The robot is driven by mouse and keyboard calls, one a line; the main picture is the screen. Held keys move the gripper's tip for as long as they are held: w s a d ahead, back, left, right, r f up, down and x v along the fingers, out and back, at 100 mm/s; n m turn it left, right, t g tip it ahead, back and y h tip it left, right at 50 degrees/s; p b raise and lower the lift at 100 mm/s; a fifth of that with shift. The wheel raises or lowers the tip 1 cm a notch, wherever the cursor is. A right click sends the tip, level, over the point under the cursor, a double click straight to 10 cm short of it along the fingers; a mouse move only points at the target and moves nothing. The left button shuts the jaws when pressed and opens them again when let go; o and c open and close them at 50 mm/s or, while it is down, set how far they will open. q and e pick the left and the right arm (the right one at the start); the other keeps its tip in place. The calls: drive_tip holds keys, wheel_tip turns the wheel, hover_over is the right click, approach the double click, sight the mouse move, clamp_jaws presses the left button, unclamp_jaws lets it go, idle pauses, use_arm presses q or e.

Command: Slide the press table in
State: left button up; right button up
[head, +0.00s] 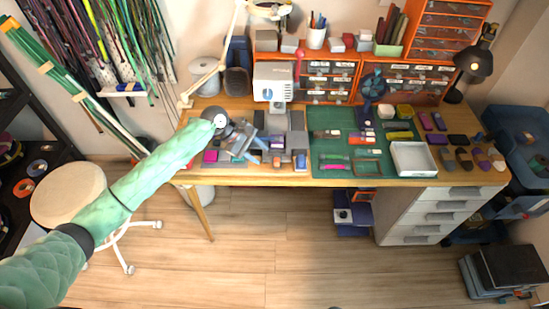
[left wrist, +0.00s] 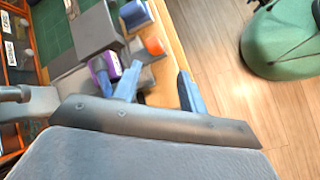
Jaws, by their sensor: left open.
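A white press-like machine (head: 272,80) stands at the back of the wooden desk, left of the middle, in the head view. A dark grey block (head: 298,142) lies in front of it; I cannot tell whether this is the press table. My left gripper (head: 257,150) is over the front left of the desk. In the left wrist view, its two blue fingers (left wrist: 160,90) are apart, near the desk's front edge. An orange piece (left wrist: 153,46) and a purple piece (left wrist: 103,72) show beyond the fingers, with no clear grip on either. My right gripper is not in view.
A green cutting mat (head: 335,172) with small tools lies right of the grey block. A white tray (head: 412,160) stands farther right. Orange drawer units (head: 400,72) line the back. A lamp arm (head: 205,80) rises at the left. The floor in front is clear.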

sight(276, 159)
use_arm(q)
drive_tip(key=n, duration=0.2)
drive_tip(key=d+n, duration=0.1)
drive_tip(key=n, duration=0.2)
drive_tip(key=r+n+h, duration=0.1)
drive_tip(key=n, duration=0.1)
drive_tip(key=shift+w+d+n, duration=0.1)
drive_tip(key=shift+d+n, duration=0.05)
drive_tip(key=shift+n, duration=0.15)
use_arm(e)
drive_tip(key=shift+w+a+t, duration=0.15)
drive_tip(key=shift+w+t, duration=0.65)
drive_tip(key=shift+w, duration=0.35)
use_arm(q)
drive_tip(key=p+x, duration=0.2)
drive_tip(key=x, duration=0.3)
drive_tip(key=shift+d+f, duration=0.25)
drive_tip(key=shift+d, duration=0.1)
drive_tip(key=shift+p+x, duration=0.3)
drive_tip(key=shift+x, duration=0.65)
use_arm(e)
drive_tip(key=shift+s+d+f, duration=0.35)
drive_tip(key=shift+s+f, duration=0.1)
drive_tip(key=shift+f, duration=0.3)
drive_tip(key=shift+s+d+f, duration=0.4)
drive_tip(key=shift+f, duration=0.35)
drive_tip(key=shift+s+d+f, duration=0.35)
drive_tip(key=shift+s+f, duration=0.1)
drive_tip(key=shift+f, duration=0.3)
